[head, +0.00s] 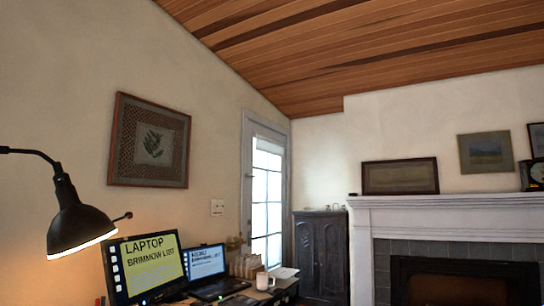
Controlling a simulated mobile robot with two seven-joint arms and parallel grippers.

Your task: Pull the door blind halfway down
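A pale-framed glass door (246,190) stands in the far corner, seen at a steep angle. Bright light comes through its panes. A pale band at the top of the glass looks like the door blind (269,144), covering only the uppermost part. No cord or pull is clear at this size. The lower part of the door is hidden behind the desk items. Neither of my grippers is in view.
A monitor (145,265), an open laptop (206,266) and a white mug (263,281) stand before the door. A black lamp (78,220) hangs at left. A dark cabinet (321,255) and white fireplace (445,218) are at right. No floor shows.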

